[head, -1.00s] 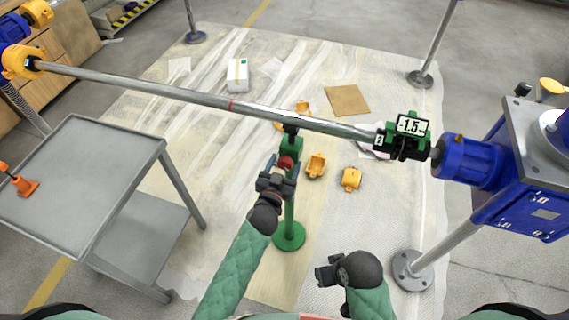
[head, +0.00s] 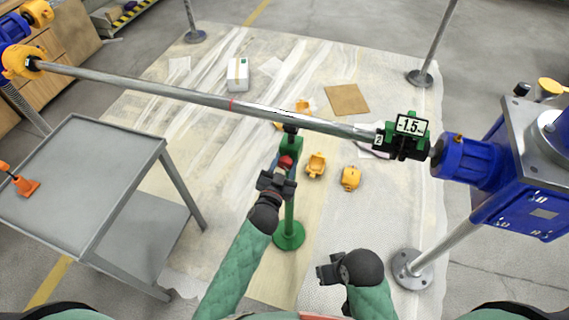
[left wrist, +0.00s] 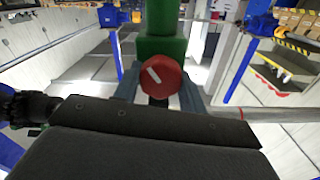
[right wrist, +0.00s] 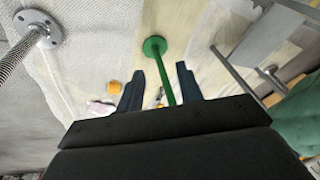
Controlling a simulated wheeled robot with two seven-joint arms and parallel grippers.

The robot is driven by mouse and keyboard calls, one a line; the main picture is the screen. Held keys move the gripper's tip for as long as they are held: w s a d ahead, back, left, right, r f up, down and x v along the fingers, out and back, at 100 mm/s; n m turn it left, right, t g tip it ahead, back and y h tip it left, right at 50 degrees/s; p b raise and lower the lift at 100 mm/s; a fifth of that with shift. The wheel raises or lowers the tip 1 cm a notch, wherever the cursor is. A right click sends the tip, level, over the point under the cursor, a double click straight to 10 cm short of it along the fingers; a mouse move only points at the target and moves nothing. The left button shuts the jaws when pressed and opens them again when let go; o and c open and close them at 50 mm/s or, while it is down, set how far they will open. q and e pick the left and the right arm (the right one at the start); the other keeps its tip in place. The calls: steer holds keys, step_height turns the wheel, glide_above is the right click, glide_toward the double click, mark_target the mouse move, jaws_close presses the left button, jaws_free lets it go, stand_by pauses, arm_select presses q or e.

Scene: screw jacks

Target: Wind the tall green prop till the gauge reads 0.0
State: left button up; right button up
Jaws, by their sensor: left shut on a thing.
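The tall green prop (head: 290,212) stands upright on a round base under the long grey shaft (head: 190,93). Its red knob (head: 286,162) has a white mark, which points to the upper left in the left wrist view (left wrist: 163,76). My left gripper (head: 283,168) is shut on the red knob, one finger on each side. The gauge (head: 411,125) on a green clamp at the shaft's right end reads -1.5. My right gripper (head: 323,272) is low, right of the prop's base; in the right wrist view (right wrist: 160,82) its fingers are apart and empty.
A grey two-level cart (head: 90,185) stands at the left. A blue machine (head: 535,170) is at the right, by a grey post base (head: 411,268). Several yellow pieces (head: 350,178), a cardboard sheet (head: 347,100) and a white box (head: 238,75) lie on the floor sheeting.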

arm_select(q)
steer(key=shift+m, duration=1.1)
steer(key=shift+m+p, duration=0.4)
steer(key=shift+m, duration=0.7)
arm_select(e)
steer(key=shift+s+d+r, duration=0.3)
steer(key=shift+d+r, duration=0.35)
steer(key=shift+r, duration=0.1)
steer(key=shift+s+d, duration=0.1)
steer(key=shift+d, duration=0.05)
arm_select(q)
steer(key=o, duration=1)
steer(key=shift+s+a+f, duration=0.1)
steer(key=shift+s, duration=0.45)
steer(key=shift+b+v, duration=0.9)
steer(key=shift+v, duration=2.45)
arm_select(e)
steer(key=shift+w+a+f, duration=0.25)
steer(key=shift+a+f, duration=0.35)
steer(key=shift+f, duration=0.15)
steer(key=shift+w+a+f, duration=0.25)
steer(key=shift+a+f, duration=0.3)
steer(key=shift+f, duration=0.2)
